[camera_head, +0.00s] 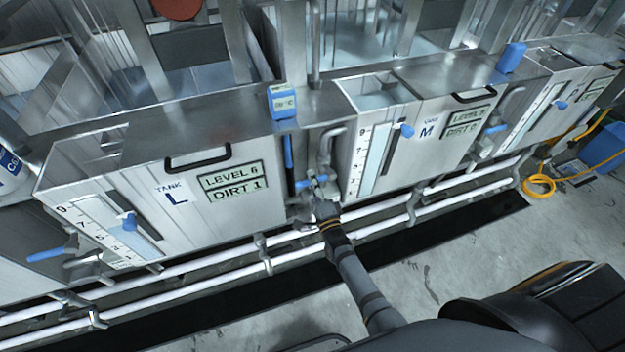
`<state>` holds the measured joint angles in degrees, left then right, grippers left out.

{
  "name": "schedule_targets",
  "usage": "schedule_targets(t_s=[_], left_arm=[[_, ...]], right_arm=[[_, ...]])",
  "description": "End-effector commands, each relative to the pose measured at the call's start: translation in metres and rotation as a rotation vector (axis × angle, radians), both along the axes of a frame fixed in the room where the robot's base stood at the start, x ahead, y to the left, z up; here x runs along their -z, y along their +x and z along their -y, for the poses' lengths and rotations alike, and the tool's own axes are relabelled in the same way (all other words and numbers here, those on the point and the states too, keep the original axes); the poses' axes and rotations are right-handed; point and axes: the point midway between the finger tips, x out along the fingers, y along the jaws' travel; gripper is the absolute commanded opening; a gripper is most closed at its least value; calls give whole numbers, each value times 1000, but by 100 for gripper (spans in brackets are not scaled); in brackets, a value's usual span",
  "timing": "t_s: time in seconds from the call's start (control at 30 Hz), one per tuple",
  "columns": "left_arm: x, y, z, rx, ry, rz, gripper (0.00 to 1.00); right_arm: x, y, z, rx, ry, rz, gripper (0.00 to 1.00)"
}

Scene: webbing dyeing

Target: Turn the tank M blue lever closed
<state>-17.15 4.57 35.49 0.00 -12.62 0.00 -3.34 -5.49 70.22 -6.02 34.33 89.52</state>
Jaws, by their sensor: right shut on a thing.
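Tank M (385,165) is a metal tank right of centre, with an M label, a level scale and a black handle. At its lower left, in the gap between the tanks, a short blue lever (302,184) lies roughly sideways. My right gripper (318,187) reaches up from below to the valve there. Its jaws are shut at the lever's right end, and they partly hide the lever and valve. A longer upright blue bar (289,152) stands just above and left of the lever. My left gripper is out of view.
Tank L (140,210) stands left of the gap, with a blue lever (46,255) at its lower left. White pipes (215,263) run along the tank fronts, close to my right arm. A yellow hose (540,186) lies on open floor at right.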

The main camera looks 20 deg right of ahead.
Motion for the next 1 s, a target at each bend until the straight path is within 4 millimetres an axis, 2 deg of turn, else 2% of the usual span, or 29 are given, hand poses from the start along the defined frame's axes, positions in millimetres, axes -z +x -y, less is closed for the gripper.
schedule_targets(t_s=[0.53,0.57,0.73,1.0], left_arm=[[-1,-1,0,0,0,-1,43],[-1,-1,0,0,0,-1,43],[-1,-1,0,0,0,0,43],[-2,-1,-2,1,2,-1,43]], right_arm=[[3,-2,0,0,28,-11,0],[3,-2,0,0,28,-11,20],[2,-1,0,0,26,-8,42],[0,-1,0,0,25,-4,42]])
